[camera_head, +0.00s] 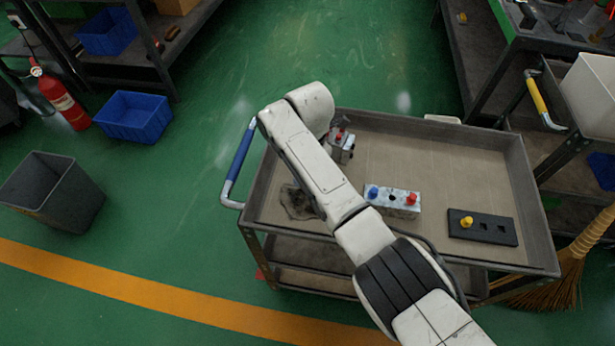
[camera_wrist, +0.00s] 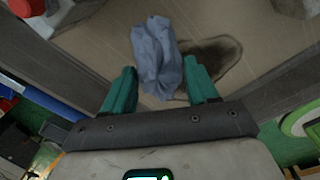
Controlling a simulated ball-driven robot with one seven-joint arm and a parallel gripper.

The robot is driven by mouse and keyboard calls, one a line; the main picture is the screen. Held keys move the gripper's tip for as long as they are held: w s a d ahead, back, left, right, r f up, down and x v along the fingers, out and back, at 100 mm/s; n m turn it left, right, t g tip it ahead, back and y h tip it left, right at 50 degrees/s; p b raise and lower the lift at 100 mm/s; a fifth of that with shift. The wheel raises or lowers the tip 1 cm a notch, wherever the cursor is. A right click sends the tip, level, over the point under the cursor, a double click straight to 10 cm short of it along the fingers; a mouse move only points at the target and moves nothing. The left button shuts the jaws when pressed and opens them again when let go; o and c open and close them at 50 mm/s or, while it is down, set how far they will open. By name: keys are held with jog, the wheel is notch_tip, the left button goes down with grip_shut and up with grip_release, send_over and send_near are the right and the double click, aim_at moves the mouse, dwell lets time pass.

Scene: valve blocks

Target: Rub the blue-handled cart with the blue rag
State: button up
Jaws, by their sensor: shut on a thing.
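The blue-handled cart (camera_head: 430,150) is a grey metal cart with a brown top tray, and its blue handle (camera_head: 240,150) is at its left end. A dark stain (camera_head: 297,203) lies on the tray near that end; the stain also shows in the wrist view (camera_wrist: 218,58). My gripper (camera_wrist: 160,68) has teal fingers and is shut on the crumpled blue rag (camera_wrist: 156,50), over the tray beside the stain. Whether the rag touches the tray I cannot tell. In the head view my arm hides the gripper and the rag.
On the tray are a small valve block with a red knob (camera_head: 340,148), a silver block with blue and red knobs (camera_head: 392,199) and a black block with a yellow knob (camera_head: 482,228). The tray has raised walls. A yellow-handled cart (camera_head: 537,98) stands to the right.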

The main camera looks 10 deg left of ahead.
jog(key=shift+w, duration=0.3)
jog(key=shift+a+b, duration=0.75)
jog(key=shift+a, duration=0.05)
jog(key=shift+a+r, duration=0.15)
jog(key=shift+r, duration=0.05)
jog(key=shift+s+r+p, duration=0.2)
jog(key=shift+s+p, duration=0.45)
jog(key=shift+p, duration=0.6)
jog(key=s+p, duration=0.2)
jog(key=p, duration=0.1)
jog(key=shift+s+f, duration=0.1)
jog(key=shift+s, duration=0.25)
jog(key=shift+s+p, duration=0.1)
jog(key=shift+p, duration=0.3)
